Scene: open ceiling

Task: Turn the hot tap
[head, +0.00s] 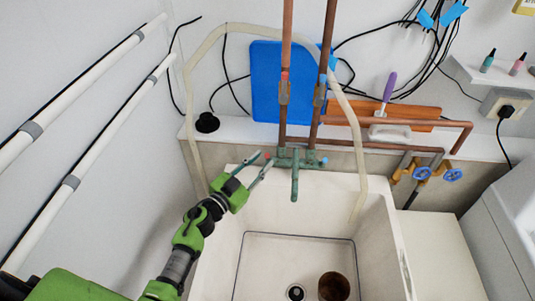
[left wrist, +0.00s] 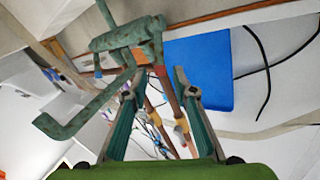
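The green, weathered mixer tap (head: 295,163) sits on the wall above the sink, with its spout hanging down. Its hot tap (head: 268,156) is the small red-marked knob on the left, and a blue-marked knob (head: 324,161) is on the right. My left gripper (head: 262,162) is open, its fingertips right by the hot tap. In the left wrist view, my left gripper (left wrist: 158,75) shows two parted fingers with the tap body (left wrist: 125,38) just beyond the tips. I cannot tell whether a finger touches the knob. My right gripper is not in view.
Copper pipes (head: 287,50) rise from the tap. A pale hose (head: 193,100) loops around it. The white sink (head: 235,275) below holds a brown cup (head: 333,287). A blue board (head: 265,85) leans behind. Yellow valves with blue handles (head: 422,173) are at right.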

